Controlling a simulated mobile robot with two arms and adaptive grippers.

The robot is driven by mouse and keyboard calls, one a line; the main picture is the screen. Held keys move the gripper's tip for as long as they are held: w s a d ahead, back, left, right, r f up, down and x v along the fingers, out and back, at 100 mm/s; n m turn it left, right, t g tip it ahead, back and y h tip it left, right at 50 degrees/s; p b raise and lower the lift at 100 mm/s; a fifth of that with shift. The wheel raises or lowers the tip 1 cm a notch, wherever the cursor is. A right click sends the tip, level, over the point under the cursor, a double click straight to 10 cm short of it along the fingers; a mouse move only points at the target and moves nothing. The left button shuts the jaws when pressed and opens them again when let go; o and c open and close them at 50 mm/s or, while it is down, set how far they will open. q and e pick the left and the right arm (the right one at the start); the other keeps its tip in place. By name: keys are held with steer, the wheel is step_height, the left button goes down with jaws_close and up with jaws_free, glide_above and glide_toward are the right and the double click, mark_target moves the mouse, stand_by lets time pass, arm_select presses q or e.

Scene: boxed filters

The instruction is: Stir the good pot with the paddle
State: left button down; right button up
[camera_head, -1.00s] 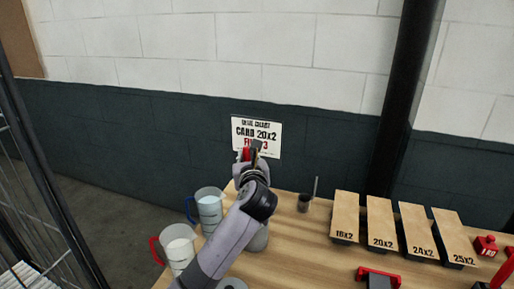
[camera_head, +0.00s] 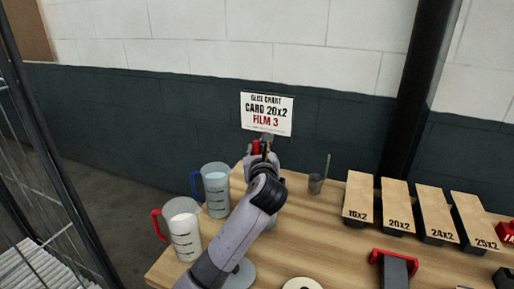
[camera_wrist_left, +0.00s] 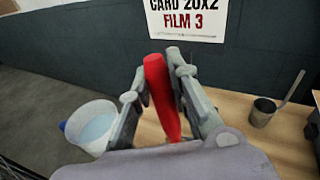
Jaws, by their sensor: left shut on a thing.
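My left gripper (camera_head: 262,146) is shut on a red, elongated thing (camera_wrist_left: 160,92), which looks like the paddle's handle. It is held above the table, in front of the wall card; its lower end is hidden behind the gripper in the left wrist view. A small grey metal pot (camera_head: 315,184) with a thin rod standing in it is on the table, right of the gripper; it also shows in the left wrist view (camera_wrist_left: 262,112). Another pot may be hidden behind my arm; I cannot tell which is the good one. My right gripper is not in view.
A blue-handled jug (camera_head: 216,190) and a red-handled jug (camera_head: 184,232) stand left of my arm. Labelled wooden blocks (camera_head: 396,208) line the right, with a red-and-grey tool (camera_head: 394,265) in front. The wall card (camera_head: 267,114) hangs behind. A wire cage is at far left.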

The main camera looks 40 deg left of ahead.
arm_select(q)
step_height(320, 180, down, 2)
steer(key=shift+s, duration=0.1)
step_height(320, 180, down, 4)
steer(key=shift+f+b, duration=0.1)
steer(key=shift+b, duration=0.55)
steer(key=shift+f, duration=0.75)
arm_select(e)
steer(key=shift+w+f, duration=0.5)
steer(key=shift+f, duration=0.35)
